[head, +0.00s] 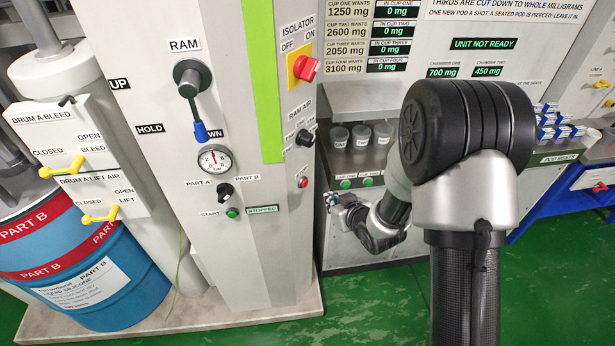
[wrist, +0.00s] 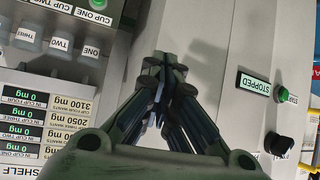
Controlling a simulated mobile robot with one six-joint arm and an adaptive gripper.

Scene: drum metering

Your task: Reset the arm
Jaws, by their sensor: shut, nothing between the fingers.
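My arm reaches across the right half of the head view, and its wrist end hangs low in front of the metering bench. My gripper (wrist: 164,62) points away from the wrist camera. Its dark fingers come together at the tips, shut with nothing held. In the head view the wrist end is small and the fingertips are hard to make out. In the wrist view the gripper is in front of the grey column, between the cups on the left and the STOPPED display (wrist: 254,83) on the right.
The grey column carries the RAM lever (head: 190,85), a pressure gauge (head: 214,160) and the red isolator knob (head: 306,68). Several cups (head: 361,136) stand on the bench behind my arm. A blue PART B drum (head: 110,285) stands left. Green floor is open at the front right.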

